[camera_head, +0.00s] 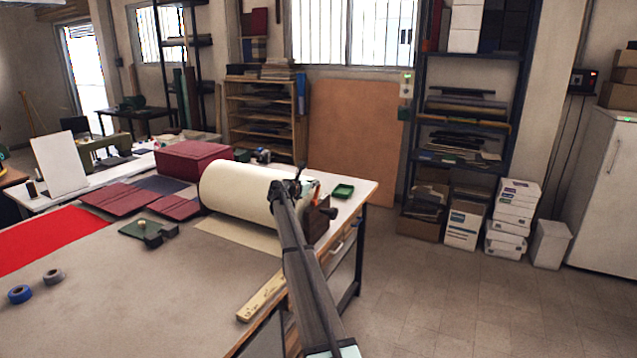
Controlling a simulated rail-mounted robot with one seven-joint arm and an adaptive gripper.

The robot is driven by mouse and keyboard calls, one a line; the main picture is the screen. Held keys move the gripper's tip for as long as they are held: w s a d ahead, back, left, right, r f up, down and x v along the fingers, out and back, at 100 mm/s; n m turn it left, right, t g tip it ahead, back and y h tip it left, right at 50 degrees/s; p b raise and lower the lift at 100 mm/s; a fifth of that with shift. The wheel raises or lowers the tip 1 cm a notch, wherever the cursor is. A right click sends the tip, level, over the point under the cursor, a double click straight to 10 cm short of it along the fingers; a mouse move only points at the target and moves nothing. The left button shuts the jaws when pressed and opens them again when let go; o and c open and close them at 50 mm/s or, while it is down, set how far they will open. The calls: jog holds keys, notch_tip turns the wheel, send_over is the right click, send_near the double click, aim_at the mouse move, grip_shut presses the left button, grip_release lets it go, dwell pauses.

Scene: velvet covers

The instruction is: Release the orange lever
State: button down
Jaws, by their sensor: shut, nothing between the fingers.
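No orange lever can be made out with certainty. A small orange-red part (316,189) shows just right of my gripper, at the right end of a large cream roll (245,190); it is too small to tell what it is. My gripper (297,180) is a small dark shape at the far end of my arm, in front of the roll's right end. It is shut with nothing in it. My arm and gripper hide part of the roll's end, and I cannot tell whether the gripper touches anything there.
The work table (140,300) holds a green block with a knob (143,230), dark red covers (125,198), red cloth (45,238), two tape rolls (20,293) and a wooden strip (262,297). A green tray (343,191) sits near the far right corner. Floor (450,290) to the right is clear.

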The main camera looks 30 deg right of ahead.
jog(key=shift+w+d+y+p, duration=0.15)
jog(key=shift+d+y+p, duration=0.05)
jog(key=shift+y+p, duration=0.1)
dwell(0.4)
jog(key=shift+a+r+p, duration=0.3)
jog(key=shift+a+r, duration=0.05)
jog(key=a+r+b, duration=0.3)
jog(key=a+r, duration=0.1)
jog(key=r, duration=0.7)
jog(key=shift+s+a+r, duration=0.25)
jog(key=shift+s+a, duration=0.05)
jog(key=shift+s, duration=0.1)
jog(key=shift+f, duration=0.1)
